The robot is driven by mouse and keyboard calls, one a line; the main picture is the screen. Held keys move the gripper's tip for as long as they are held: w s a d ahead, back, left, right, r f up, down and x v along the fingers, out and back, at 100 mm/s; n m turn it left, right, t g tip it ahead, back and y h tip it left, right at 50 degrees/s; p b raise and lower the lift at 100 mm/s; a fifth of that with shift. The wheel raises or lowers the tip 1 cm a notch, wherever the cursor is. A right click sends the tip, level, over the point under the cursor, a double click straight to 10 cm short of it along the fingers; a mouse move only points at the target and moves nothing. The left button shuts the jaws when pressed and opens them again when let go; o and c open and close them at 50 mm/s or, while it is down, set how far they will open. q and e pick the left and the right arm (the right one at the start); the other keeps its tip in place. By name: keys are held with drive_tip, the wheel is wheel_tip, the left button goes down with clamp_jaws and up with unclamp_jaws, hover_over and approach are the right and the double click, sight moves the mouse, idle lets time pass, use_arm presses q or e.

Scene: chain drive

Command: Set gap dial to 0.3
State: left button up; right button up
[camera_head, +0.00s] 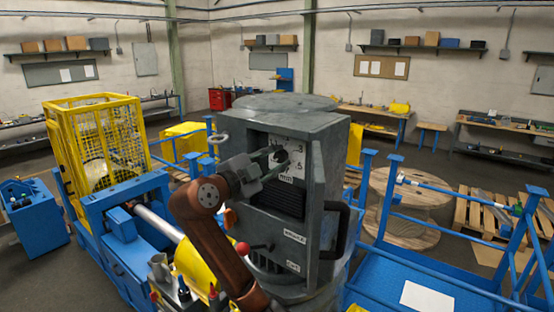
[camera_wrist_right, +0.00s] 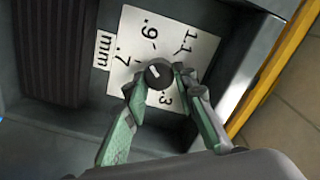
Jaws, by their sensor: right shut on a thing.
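The gap dial is a small dark round knob (camera_wrist_right: 158,74) on a white scale plate (camera_wrist_right: 190,40) inside the grey cabinet; the plate also shows in the head view (camera_head: 297,144). In the right wrist view, 1.1, .9, .7, .3 and "mm" are readable on the plate. The knob's white mark lies on its upper-left side in that view; I cannot tell the exact reading. My right gripper (camera_head: 276,157) reaches into the cabinet opening, its green-grey fingers (camera_wrist_right: 157,81) shut on the knob from both sides. My left gripper is out of view.
The grey cabinet (camera_head: 329,130) has its door (camera_head: 325,200) swung open at the right of the recess. A black ribbed panel (camera_head: 284,198) sits below the plate. A yellow cage (camera_head: 97,140) stands left and blue railings (camera_head: 460,190) stand right.

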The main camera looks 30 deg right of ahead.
drive_tip(key=shift+c, duration=1.3)
